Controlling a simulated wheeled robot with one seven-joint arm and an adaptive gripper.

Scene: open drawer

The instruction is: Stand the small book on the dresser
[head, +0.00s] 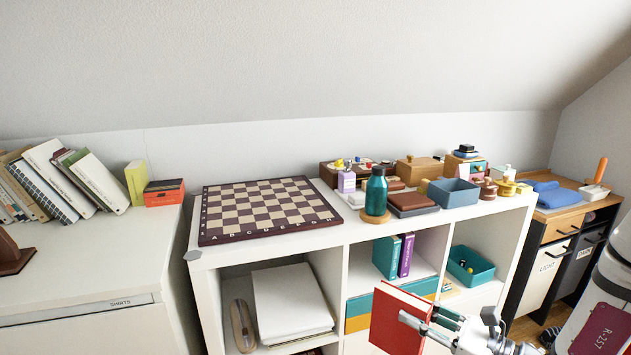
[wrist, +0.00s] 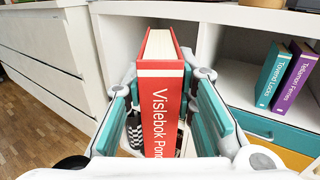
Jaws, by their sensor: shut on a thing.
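A small red book (head: 388,332) with white lettering on its spine is held in my gripper (head: 432,322) in front of the white shelf unit. In the wrist view the book (wrist: 160,105) stands upright between the two fingers, spine toward the camera, pages showing on top. My gripper is shut on it from both sides. The dresser (head: 80,260) is the white piece at the left with a drawer labelled SHIRTS. On its top stand a row of leaning books (head: 70,180), a yellow-green book (head: 135,183) and a red-and-black box (head: 164,193).
A cube shelf (head: 195,270) right of the dresser carries a chessboard (head: 265,208), a teal bottle (head: 376,192), a blue bin (head: 452,192) and several small boxes. Its cubbies hold books and a teal bin (head: 470,265). The dresser top's front middle is clear.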

